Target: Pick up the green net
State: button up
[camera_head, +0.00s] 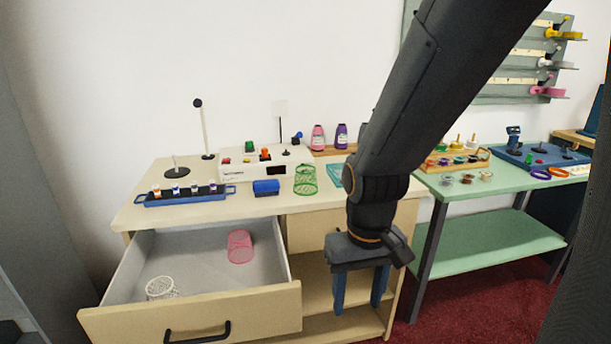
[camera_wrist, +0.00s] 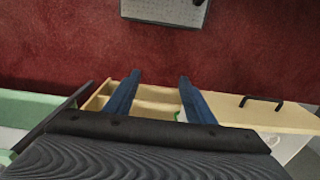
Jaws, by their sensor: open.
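The green net (camera_head: 305,180) is a small mesh cylinder standing on the cream counter top (camera_head: 222,210), right of a blue box. My gripper (camera_head: 359,305) hangs to the right of the net and lower, in front of the counter's open shelves. Its two blue fingers are apart with nothing between them. In the wrist view my gripper (camera_wrist: 156,80) also shows open, with the counter and red floor beyond. A small green bit shows by the right finger there; I cannot tell what it is.
The open drawer (camera_head: 190,318) holds a pink net (camera_head: 240,246) and a white net (camera_head: 161,288). A blue box (camera_head: 266,188), a white device (camera_head: 240,174) and a blue rack (camera_head: 185,196) stand on the counter. A green table (camera_head: 455,190) stands at right.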

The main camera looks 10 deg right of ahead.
jog(key=o, duration=0.6)
jog(key=shift+t, duration=0.8)
jog(key=w, duration=0.2)
jog(key=w+f, duration=0.1)
jog(key=w, duration=0.2)
jog(key=shift+w+f, duration=0.1)
jog(key=shift+w, duration=0.25)
jog(key=shift+o, duration=0.2)
jog(key=t+b, duration=0.1)
jog(key=t, duration=1.4)
send_near(306, 177)
jog(key=w+f, duration=0.2)
jog(key=w, duration=0.1)
jog(key=w+f, duration=0.1)
jog(key=shift+w+d+f, duration=0.2)
jog(key=shift+w+d, duration=0.1)
jog(key=shift+w, duration=0.05)
jog(key=shift+w+r+t, duration=0.35)
jog(key=shift+t, duration=0.15)
jog(key=shift+w+p, duration=0.65)
jog(key=shift+w, duration=3.25)
